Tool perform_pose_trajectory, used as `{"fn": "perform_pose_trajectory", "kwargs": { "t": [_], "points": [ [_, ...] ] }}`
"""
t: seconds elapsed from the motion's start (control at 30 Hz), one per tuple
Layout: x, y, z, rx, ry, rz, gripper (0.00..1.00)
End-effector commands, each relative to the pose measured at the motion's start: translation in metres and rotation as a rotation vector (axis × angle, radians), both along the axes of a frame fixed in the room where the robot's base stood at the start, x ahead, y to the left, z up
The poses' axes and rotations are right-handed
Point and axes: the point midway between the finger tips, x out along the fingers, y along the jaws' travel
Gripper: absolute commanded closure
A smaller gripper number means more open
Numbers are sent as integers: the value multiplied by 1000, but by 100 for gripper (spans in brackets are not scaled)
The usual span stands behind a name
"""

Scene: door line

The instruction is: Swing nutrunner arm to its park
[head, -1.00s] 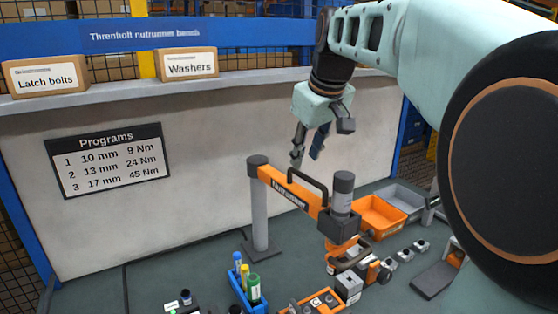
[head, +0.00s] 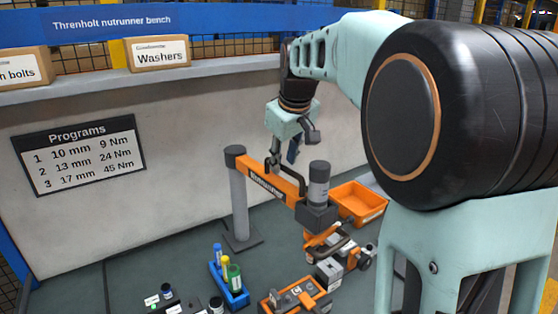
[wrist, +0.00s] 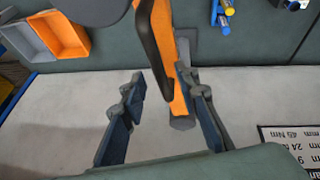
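The orange nutrunner arm (head: 268,180) reaches from a grey post (head: 240,205) toward the front right, carrying a dark tool with a grey cylinder (head: 318,185) at its outer end. A black loop handle (head: 300,178) stands on top of the arm. My gripper (head: 281,158) is just above and behind the arm, pointing down. In the wrist view my gripper (wrist: 163,76) is open, its fingers apart. The orange arm (wrist: 181,85) and the lower end of the black handle (wrist: 152,50) show in line with the gap between them. I cannot tell whether anything touches.
An orange bin (head: 358,203) stands right of the arm. A blue holder (head: 232,290) with coloured tubes and an orange tray (head: 295,297) lie in front. A wall panel (head: 80,155) lists programs. A shelf with a Washers box (head: 158,54) runs behind.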

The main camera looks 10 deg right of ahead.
Motion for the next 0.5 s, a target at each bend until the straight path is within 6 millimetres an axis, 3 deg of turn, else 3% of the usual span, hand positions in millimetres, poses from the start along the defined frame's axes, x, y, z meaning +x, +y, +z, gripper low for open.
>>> {"fn": "perform_pose_trajectory", "kwargs": {
  "t": [0.37, 0.5],
  "points": [
    [4, 0, -8, 0, 0, 0, 71],
    [4, 0, -8, 0, 0, 0, 83]
  ]
}}
